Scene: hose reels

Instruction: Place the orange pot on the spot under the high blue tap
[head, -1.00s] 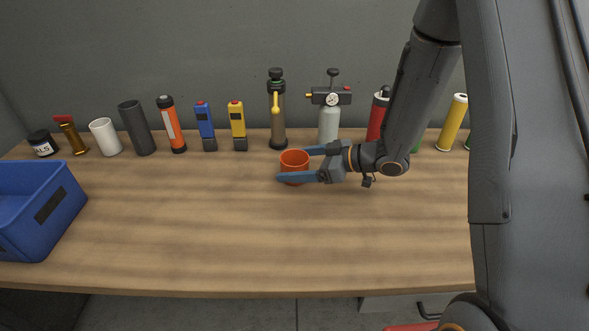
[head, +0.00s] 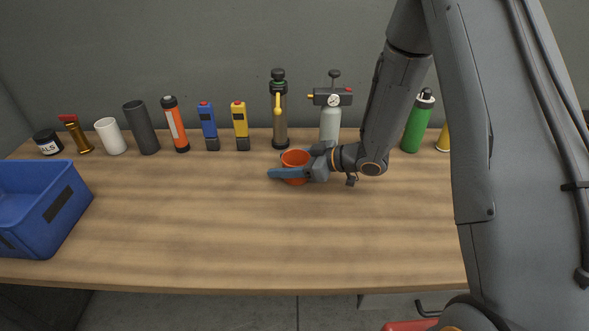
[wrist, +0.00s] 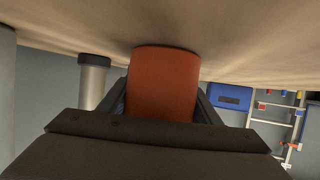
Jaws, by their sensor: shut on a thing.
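The orange pot (head: 294,158) is near the back middle of the wooden table, in front of the dark pump with the yellow handle. My gripper (head: 284,167) is shut on it, coming from the right, with a blue finger along its near side. The far finger is mostly hidden. In the wrist view the pot (wrist: 163,80) sits between the fingers, close to the tabletop; I cannot tell whether it touches. No blue tap and no marked spot are seen.
Several items line the back edge, among them the pump (head: 280,112), a grey canister with a gauge (head: 330,122), a yellow device (head: 240,122) and a green bottle (head: 417,125). A blue bin (head: 45,215) stands at left. The table's front middle is clear.

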